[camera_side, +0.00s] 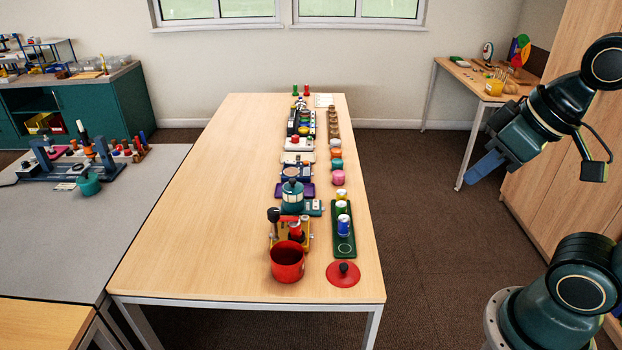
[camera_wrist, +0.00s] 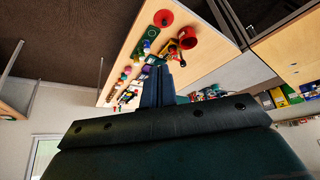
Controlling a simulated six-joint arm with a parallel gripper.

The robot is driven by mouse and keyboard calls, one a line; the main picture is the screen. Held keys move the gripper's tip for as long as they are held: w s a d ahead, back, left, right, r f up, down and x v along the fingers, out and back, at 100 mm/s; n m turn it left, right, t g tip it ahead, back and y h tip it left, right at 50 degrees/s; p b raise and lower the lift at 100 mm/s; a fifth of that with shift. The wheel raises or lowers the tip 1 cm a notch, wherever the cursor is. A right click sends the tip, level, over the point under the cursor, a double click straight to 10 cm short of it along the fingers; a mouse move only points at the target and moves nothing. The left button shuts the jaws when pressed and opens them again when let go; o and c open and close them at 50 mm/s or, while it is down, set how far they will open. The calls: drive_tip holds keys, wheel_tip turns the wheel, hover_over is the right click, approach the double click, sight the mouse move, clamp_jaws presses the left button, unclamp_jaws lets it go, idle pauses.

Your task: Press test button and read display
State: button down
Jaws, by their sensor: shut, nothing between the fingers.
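My gripper (camera_side: 482,168) is shut and empty in the side view, raised in the air right of the long wooden table. Its blue fingers point down and left, well apart from everything on the table. In the wrist view the closed fingers (camera_wrist: 157,86) stand in front of the tilted table scene. A white box (camera_side: 299,145) with a small red part on top sits in the table's middle row. A flat teal box (camera_side: 314,208) lies beside a teal canister (camera_side: 292,196). I cannot tell which piece is the test button or display; both are too small to read.
The long table (camera_side: 200,240) has a wide clear left half. A red pot (camera_side: 287,264), a red lid (camera_side: 343,280) and a green tray (camera_side: 345,250) with cans stand near its front. A grey bench (camera_side: 120,220) is at left, a wooden cabinet (camera_side: 560,150) at right.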

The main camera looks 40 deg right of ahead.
drive_tip(key=shift+w, duration=0.1)
idle(0.7)
drive_tip(key=n+t, duration=0.4)
drive_tip(key=n, duration=0.4)
hover_over(305, 218)
wheel_tip(305, 218, down, 25)
drive_tip(key=shift+s+d+h, duration=0.2)
drive_tip(key=shift+s+h, duration=0.1)
drive_tip(key=shift+s, duration=0.1)
drive_tip(key=shift+f, duration=0.1)
drive_tip(key=shift+f, duration=4.3)
